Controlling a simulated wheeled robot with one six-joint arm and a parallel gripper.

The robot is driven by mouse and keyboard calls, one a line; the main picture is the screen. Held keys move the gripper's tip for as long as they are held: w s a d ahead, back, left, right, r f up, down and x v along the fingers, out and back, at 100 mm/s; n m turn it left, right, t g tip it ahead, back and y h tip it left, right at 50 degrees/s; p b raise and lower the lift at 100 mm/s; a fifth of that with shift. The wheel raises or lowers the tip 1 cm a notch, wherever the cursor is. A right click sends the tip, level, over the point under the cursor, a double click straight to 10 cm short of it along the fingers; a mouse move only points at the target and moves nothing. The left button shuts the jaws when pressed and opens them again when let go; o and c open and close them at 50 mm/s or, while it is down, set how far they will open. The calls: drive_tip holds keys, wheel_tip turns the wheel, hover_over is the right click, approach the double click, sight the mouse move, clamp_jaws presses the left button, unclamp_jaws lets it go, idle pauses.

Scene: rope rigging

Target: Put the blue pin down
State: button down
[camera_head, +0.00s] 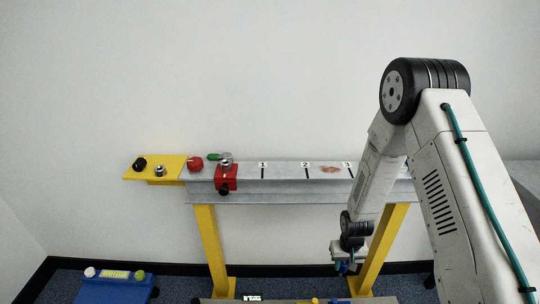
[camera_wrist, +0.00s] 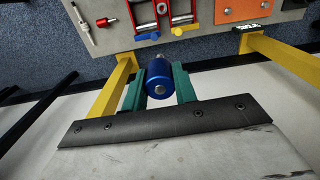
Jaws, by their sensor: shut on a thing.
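The blue pin (camera_wrist: 160,80) shows in the wrist view as a round blue cylinder with a lighter metal end, seen mostly end-on. My gripper (camera_wrist: 159,72) is shut on it, with one green finger on each side. In the head view my gripper (camera_head: 345,262) hangs low in front of the right yellow leg. Only a small bit of blue shows there at the fingers. The far end of the pin points towards a grey board (camera_wrist: 205,32) in the wrist view. I cannot tell whether the pin touches anything besides the fingers.
The board bears a red-handled piece (camera_wrist: 105,21), red-framed hardware (camera_wrist: 181,18) and an orange panel (camera_wrist: 238,10). Yellow legs (camera_head: 211,245) hold up a grey beam (camera_head: 280,182) with a red clamp (camera_head: 226,178). A blue box (camera_head: 115,288) stands at lower left.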

drive_tip(key=w+r, duration=0.2)
drive_tip(key=r, duration=0.7)
drive_tip(key=w+d+r, duration=0.1)
drive_tip(key=w+r, duration=0.2)
drive_tip(key=r, duration=0.6)
drive_tip(key=shift+d, duration=0.3)
